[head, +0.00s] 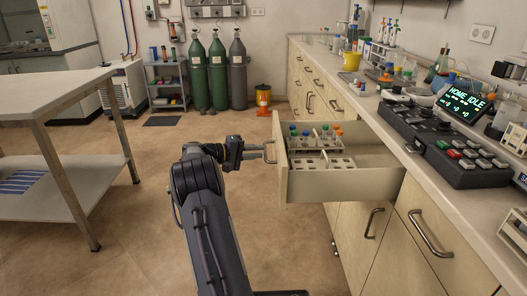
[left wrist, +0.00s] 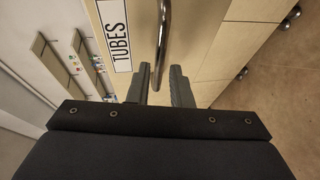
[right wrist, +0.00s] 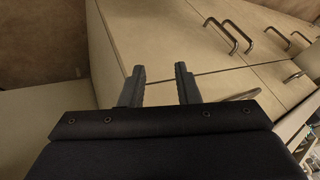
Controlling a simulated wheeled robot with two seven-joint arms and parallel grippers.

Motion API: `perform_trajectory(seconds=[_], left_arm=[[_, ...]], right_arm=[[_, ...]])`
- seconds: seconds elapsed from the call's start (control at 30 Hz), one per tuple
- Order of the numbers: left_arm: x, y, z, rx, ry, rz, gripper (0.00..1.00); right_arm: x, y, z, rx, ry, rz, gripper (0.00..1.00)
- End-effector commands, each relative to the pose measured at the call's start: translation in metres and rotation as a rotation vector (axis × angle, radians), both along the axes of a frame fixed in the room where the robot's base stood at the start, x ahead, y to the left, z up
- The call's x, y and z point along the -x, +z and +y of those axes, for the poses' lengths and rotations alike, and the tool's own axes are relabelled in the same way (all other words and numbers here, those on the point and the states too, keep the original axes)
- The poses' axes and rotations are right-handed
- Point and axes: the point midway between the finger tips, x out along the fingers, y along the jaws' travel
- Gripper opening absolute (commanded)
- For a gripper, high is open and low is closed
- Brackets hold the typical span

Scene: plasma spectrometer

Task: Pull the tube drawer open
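The tube drawer (head: 330,186) is slid well out from under the bench in the head view. Its front panel (head: 279,150) faces left and carries a metal bar handle (head: 270,151). In the left wrist view the TUBES label (left wrist: 115,35) is beside the handle (left wrist: 165,35). My left gripper (head: 266,152) is at that handle.
Inside the drawer are a rack of colour-capped tubes (head: 316,137) and an empty-holed rack (head: 322,163). The bench (head: 440,196) bears a control console (head: 440,145). A white table (head: 50,92) stands at left. The floor (head: 130,235) between is clear.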

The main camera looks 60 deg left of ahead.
Motion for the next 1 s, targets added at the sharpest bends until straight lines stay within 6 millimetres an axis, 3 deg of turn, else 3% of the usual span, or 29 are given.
perform_trajectory(seconds=[0.1,0.3,1.0], left_arm=[[0.021,0.005,0.002,0.001,0.002,0.001,0.19],[0.039,0.007,0.003,0.001,-0.001,0.001,0.19],[0.04,0.007,0.003,0.001,-0.001,0.001,0.19]], right_arm=[[0.0,0.004,0.0,0.0,0.0,0.0,0.29],[0.0,0.006,0.0,0.0,0.0,0.0,0.29],[0.0,0.006,0.0,0.0,0.0,0.0,0.29]])
